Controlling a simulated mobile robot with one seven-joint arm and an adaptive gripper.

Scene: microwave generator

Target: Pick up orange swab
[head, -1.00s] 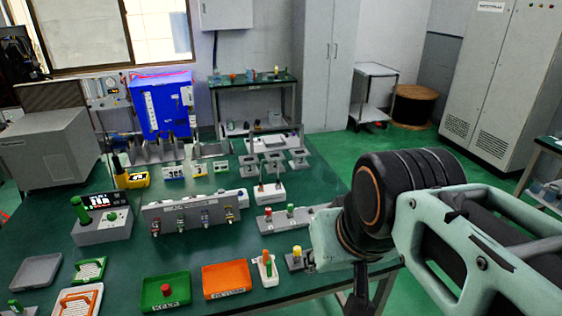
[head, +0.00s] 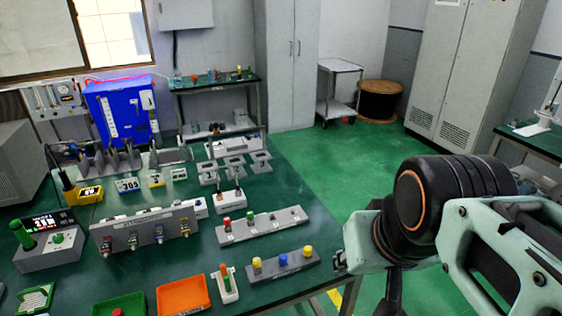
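A small white holder (head: 228,291) stands on the green table near its front edge, at the bottom middle of the head view. Two thin sticks stand upright in it. One looks orange, the orange swab (head: 224,271), and the one beside it looks green. They are small, and their lower ends are hidden in the holder. My arm reaches in from the right, to the right of the holder and apart from it. I see no gripper fingers in this view.
An orange tray (head: 183,296) lies just left of the holder, and a green tray (head: 103,309) is further left. A grey block with yellow and blue knobs (head: 285,266) stands to the right. A grey bar with red and green knobs (head: 262,225) lies behind.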

